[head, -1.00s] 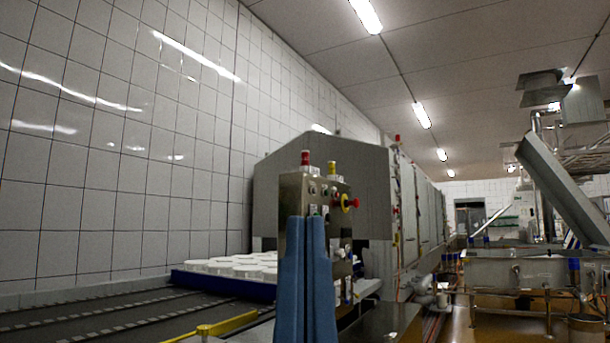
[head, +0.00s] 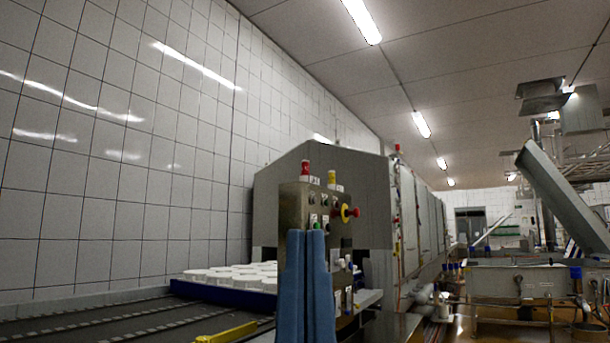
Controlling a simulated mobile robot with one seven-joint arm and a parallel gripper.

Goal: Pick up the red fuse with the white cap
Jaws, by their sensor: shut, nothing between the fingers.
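A small red upright piece (head: 306,168) stands on top of the steel control box (head: 296,205). It may be the red fuse, but it is too small for me to make out a white cap; a pale patch shows beside its base. My gripper (head: 304,233) shows as two blue fingers rising from the bottom edge. They are side by side, shut and empty. The fingertips overlap the front of the box in the picture, below the red piece and apart from it. The fingers hide the lower front of the box.
A yellow piece (head: 332,178) stands just right of the red one. A red knob with a yellow disc (head: 349,212) sticks out on the right. White moulds (head: 228,276) stand on a blue tray behind a dark conveyor (head: 120,322). A large grey machine (head: 355,172) stands behind.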

